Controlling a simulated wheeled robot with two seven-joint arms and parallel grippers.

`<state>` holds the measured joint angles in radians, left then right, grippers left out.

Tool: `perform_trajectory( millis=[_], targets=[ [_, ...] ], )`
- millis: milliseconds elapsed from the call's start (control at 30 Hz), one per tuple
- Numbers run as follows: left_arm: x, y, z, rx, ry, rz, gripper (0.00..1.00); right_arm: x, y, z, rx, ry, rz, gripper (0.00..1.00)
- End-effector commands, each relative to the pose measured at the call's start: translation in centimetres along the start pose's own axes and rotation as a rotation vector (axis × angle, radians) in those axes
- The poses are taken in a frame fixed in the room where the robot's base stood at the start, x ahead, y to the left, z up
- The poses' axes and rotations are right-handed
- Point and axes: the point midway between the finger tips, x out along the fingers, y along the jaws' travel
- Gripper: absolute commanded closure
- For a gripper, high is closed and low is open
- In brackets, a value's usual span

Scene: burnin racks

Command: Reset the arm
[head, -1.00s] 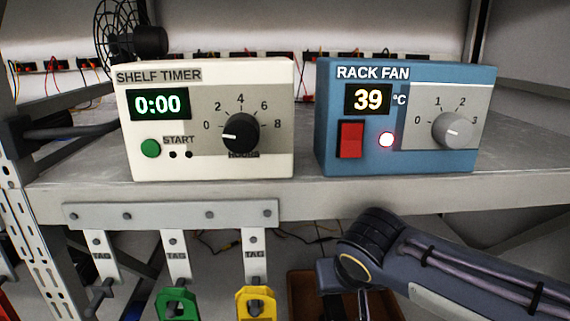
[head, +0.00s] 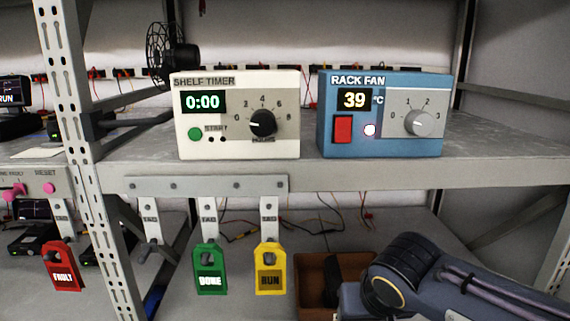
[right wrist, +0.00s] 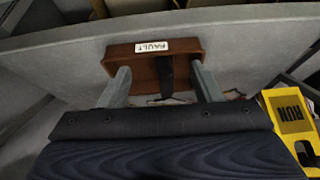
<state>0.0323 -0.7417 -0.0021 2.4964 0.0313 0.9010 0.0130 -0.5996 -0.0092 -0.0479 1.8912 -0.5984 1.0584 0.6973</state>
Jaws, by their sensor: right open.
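My right arm (head: 440,280) comes in at the lower right of the head view, below the shelf; its fingers are not visible there. In the right wrist view my right gripper (right wrist: 159,70) is open, its two fingers apart with nothing held. Beyond the fingers is a brown bin (right wrist: 125,52) with a FAULT label (right wrist: 152,46); a dark strap-like thing lies in it. The bin (head: 312,270) also shows in the head view, partly behind my arm. My left gripper is in neither view.
The shelf (head: 490,170) carries the shelf timer (head: 230,145), showing 0:00, and the rack fan box (head: 345,90), showing 39 with a lit lamp. Below hang a green DONE tag (head: 210,258) and yellow RUN tag (head: 270,255). A red FAULT tag (head: 62,270) hangs left of the post (head: 75,130).

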Motion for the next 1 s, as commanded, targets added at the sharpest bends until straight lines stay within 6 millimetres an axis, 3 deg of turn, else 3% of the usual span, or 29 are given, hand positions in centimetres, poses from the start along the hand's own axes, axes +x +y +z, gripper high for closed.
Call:
perform_trajectory(
  millis=[267, 600, 1000],
  targets=[
    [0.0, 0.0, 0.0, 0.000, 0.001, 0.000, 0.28, -0.2, 3.4, 3.8, 0.043, -0.048, -0.063, 0.41],
    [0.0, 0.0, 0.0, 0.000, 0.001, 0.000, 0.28, -0.6, 6.9, 11.3, 0.127, -0.079, -0.185, 0.41],
    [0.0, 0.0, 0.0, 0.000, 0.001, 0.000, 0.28, -0.2, 6.8, 19.6, 0.245, 0.001, -0.301, 0.41]
  ],
)
